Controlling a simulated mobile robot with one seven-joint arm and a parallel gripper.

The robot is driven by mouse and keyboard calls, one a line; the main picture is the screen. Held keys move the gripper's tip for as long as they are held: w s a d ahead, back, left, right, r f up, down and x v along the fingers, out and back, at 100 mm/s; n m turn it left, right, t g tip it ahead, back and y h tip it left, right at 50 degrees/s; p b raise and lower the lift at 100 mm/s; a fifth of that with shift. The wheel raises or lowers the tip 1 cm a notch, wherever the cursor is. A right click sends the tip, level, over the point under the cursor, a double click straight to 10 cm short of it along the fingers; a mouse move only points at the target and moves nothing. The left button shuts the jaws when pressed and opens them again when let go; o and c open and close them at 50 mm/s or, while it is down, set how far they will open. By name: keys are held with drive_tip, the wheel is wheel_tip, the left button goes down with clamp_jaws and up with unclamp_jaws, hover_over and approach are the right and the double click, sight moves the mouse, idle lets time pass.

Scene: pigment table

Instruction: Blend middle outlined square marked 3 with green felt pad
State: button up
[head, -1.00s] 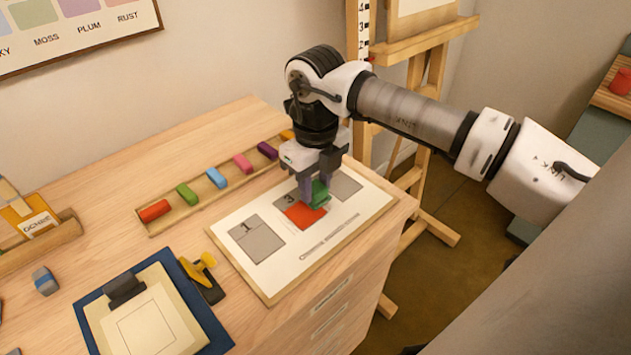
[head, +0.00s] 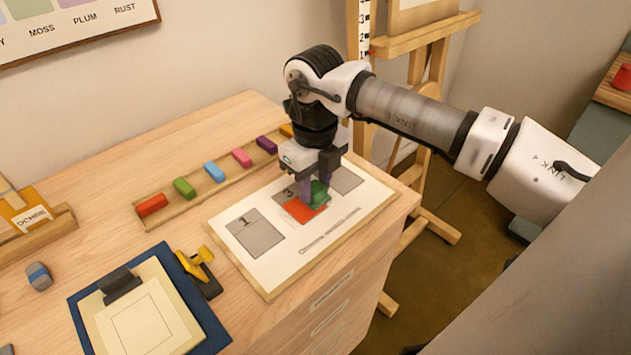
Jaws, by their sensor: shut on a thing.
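My gripper (head: 316,190) is shut on the green felt pad (head: 320,192) above the white sheet on its board (head: 290,258). The pad is at the right part of the middle square marked 3 (head: 300,210), and looks to be on or just over the paper. The visible part of that square is orange-red, and my gripper and the pad hide some of it. The left square marked 1 (head: 258,236) is grey. The right square (head: 346,181) is grey and partly hidden by my gripper.
A wooden tray (head: 172,222) of several coloured sticks lies behind the sheet. A clipboard (head: 200,312) with a blue border and a yellow-and-black tool (head: 200,272) lie to the left. The table edge is close in front of the sheet. A wooden easel (head: 430,90) stands behind right.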

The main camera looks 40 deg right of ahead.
sight(293, 214)
drive_tip(key=shift+s+a+b, duration=0.2)
drive_tip(key=shift+a+b, duration=0.1)
drive_tip(key=shift+a, duration=1.05)
drive_tip(key=shift+s+a+b, duration=0.15)
drive_tip(key=shift+a+b, duration=0.35)
drive_tip(key=shift+a, duration=0.9)
drive_tip(key=shift+f, duration=0.15)
drive_tip(key=shift+b, duration=0.3)
drive_tip(key=shift+d, duration=0.1)
drive_tip(key=shift+w+d, duration=0.2)
drive_tip(key=shift+d, duration=1.25)
drive_tip(key=shift+d+b, duration=0.3)
drive_tip(key=shift+d, duration=1)
